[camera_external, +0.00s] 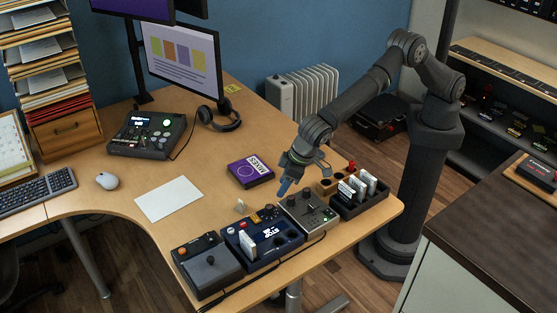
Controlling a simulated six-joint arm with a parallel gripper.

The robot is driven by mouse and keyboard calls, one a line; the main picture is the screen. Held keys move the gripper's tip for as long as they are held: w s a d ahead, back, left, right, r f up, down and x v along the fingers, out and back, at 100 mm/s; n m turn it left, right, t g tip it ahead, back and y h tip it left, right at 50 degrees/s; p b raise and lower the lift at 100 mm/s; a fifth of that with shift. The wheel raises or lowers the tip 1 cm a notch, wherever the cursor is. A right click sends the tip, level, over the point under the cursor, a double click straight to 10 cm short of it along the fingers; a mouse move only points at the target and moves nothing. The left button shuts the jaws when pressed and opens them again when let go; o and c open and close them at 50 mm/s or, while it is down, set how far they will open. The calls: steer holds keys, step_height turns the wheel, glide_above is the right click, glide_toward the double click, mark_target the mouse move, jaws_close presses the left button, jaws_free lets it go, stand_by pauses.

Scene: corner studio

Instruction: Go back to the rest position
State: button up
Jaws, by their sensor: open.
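My gripper (287,183) is at the end of my dark arm, which reaches in from the right over the desk. It points down and its fingertips look bluish. It hangs just above or behind the grey device with knobs (308,209); I cannot tell the exact height. No object shows between its fingers, though they are small in this view. My gripper is open.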

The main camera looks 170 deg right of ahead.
mark_target(270, 207)
steer(key=x, duration=1)
steer(key=shift+d, duration=0.15)
steer(key=w+v, duration=0.1)
steer(key=v, duration=1.6)
steer(key=x, duration=1.1)
steer(key=s+x, duration=0.1)
steer(key=x, duration=0.5)
steer(key=shift+f, duration=0.15)
steer(key=shift+w+m+g, duration=0.1)
steer(key=shift+m+g, duration=0.2)
steer(key=shift+m, duration=0.3)
steer(key=m+g, duration=0.1)
steer(key=m, duration=0.2)
steer(key=m+g, duration=0.1)
steer(key=m, duration=0.2)
steer(key=shift+w+y, duration=0.15)
steer(key=shift+y, duration=0.15)
steer(key=shift+w+r+m, duration=0.1)
steer(key=shift+r+m, duration=0.15)
steer(key=shift+m, duration=0.15)
steer(key=v, duration=0.6)
steer(key=shift+f, duration=0.1)
